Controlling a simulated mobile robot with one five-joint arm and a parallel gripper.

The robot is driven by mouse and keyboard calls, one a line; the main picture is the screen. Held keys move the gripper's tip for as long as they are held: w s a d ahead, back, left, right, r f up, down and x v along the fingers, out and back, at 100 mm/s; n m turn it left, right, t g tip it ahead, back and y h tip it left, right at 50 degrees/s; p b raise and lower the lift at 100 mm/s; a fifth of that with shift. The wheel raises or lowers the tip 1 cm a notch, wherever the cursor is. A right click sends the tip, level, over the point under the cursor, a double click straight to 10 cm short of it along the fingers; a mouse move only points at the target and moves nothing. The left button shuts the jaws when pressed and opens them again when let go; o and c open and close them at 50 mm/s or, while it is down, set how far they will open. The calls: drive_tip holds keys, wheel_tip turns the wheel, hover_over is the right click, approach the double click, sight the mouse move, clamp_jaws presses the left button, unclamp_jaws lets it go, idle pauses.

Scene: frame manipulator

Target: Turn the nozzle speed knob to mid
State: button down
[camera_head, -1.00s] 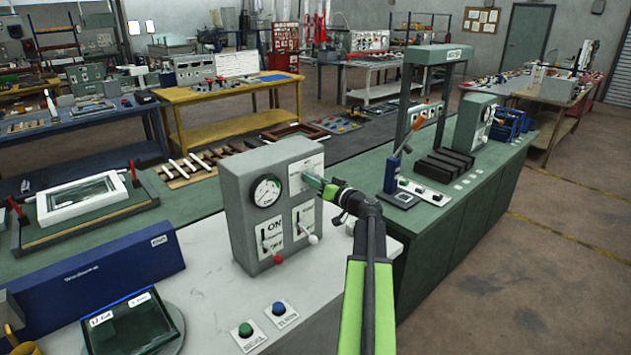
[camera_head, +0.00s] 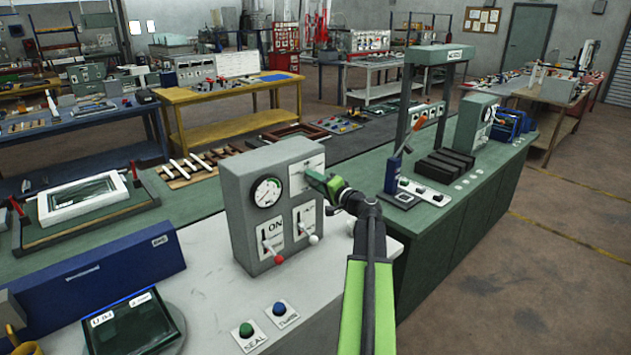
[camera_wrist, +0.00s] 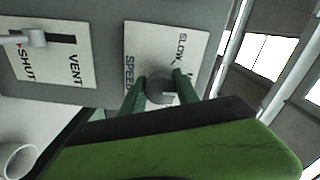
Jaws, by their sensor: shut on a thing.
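The nozzle speed knob (camera_wrist: 160,87) is a round grey knob on a white plate marked SPEED and SLOW in the wrist view. The plate (camera_head: 305,171) is at the upper right of the grey control box's front in the head view. My gripper (camera_wrist: 158,84) has its two green fingers on either side of the knob, closed on it. In the head view my gripper (camera_head: 317,178) reaches the plate from the right and hides the knob. The knob's pointer setting cannot be made out clearly.
A green button (camera_head: 246,330) and a blue button (camera_head: 279,308) sit on the bench in front.

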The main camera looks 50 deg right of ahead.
drive_tip(key=shift+m, duration=0.5)
drive_tip(key=c, duration=0.9)
unclamp_jaws()
drive_tip(key=shift+s, duration=0.1)
drive_tip(key=s+a, duration=0.1)
drive_tip(key=s, duration=1.6)
drive_tip(key=shift+s+a, duration=0.15)
